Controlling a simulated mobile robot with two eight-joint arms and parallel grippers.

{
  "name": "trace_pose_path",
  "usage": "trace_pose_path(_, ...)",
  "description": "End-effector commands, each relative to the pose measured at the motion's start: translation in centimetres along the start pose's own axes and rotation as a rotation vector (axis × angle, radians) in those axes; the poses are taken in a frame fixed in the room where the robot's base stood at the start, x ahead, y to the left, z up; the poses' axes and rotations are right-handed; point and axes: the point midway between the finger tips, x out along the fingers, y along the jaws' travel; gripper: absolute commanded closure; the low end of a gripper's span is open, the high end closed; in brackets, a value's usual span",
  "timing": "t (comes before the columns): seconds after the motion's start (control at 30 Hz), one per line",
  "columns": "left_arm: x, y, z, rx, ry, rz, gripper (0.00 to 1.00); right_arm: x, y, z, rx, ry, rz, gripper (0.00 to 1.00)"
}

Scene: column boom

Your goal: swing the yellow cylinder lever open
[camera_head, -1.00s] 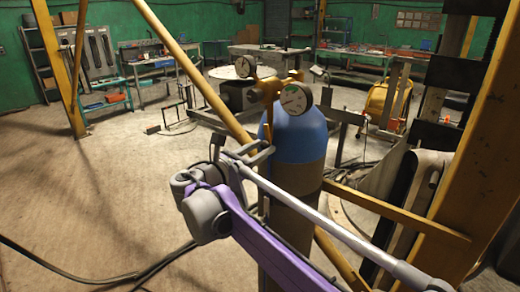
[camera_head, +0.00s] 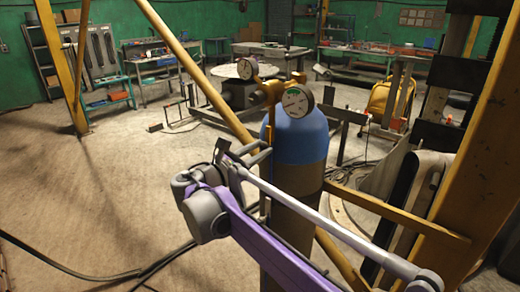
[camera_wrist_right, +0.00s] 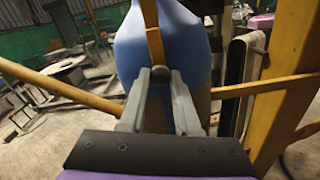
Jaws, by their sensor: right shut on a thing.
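The gas cylinder (camera_head: 300,140), blue on top and brown below, stands upright in the middle of the head view. Its brass valve (camera_head: 268,92) carries two round gauges. The yellow lever (camera_wrist_right: 154,42) hangs down the front of the blue cylinder in the right wrist view and ends in a dark round knob. It shows as a thin strip in the head view (camera_head: 271,118). My right gripper (camera_wrist_right: 161,76) is shut on the lever's knob end, with one grey finger on each side. In the head view my right gripper (camera_head: 261,156) is at the cylinder's left side. My left gripper is not in view.
A yellow frame with a diagonal bar (camera_head: 195,72) and a thick post (camera_head: 468,170) surrounds the cylinder. A horizontal yellow bar (camera_head: 395,211) passes at its right. A black cable (camera_head: 95,278) lies on the floor. The floor at left is open; workbenches line the back.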

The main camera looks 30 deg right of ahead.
Motion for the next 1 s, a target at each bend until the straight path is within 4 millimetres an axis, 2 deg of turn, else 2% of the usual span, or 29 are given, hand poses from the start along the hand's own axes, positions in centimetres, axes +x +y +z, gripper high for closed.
trace_pose_path(0.03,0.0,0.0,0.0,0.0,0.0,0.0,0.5,0.0,0.0,0.0,0.0,0.0,0.001,0.67)
trace_pose_path(0.2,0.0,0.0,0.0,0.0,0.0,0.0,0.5,0.0,0.0,0.0,0.0,0.0,0.0,0.39)
trace_pose_path(0.57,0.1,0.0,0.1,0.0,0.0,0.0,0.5,-0.5,0.0,0.0,-0.001,0.0,0.001,0.39)
trace_pose_path(0.67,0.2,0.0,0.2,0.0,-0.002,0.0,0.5,-1.7,0.0,-0.1,-0.001,0.001,0.003,0.39)
trace_pose_path(1.0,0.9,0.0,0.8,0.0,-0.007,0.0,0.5,-8.4,0.0,-0.1,-0.001,0.001,0.003,0.39)
